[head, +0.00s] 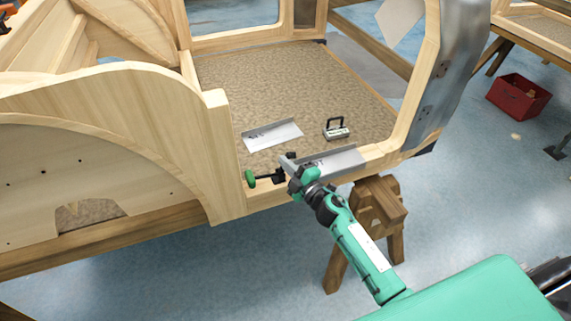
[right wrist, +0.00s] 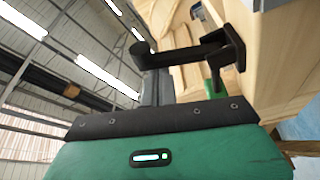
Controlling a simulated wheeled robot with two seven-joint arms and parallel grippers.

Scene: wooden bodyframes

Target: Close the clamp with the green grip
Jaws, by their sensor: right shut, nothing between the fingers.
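The clamp (head: 278,175) sits on the front wooden sill, with a black body and a green grip (head: 251,178) lying out to the left. My right gripper (head: 290,166) is at the clamp's right side, shut and empty. In the right wrist view the shut fingers (right wrist: 158,88) point up beside the clamp's black arm (right wrist: 190,52). The green grip (right wrist: 213,82) shows partly behind it. I cannot tell whether the fingers touch the clamp. The metal plate (head: 335,163) lies on the sill to the right of the clamp. My left gripper is not in view.
A second metal plate (head: 272,135) and a small device with a black handle (head: 336,129) lie on the carpeted floor panel (head: 285,80). A curved wooden wheel arch (head: 130,100) rises at left. A sawhorse (head: 375,215) supports the frame. A red crate (head: 518,97) stands far right.

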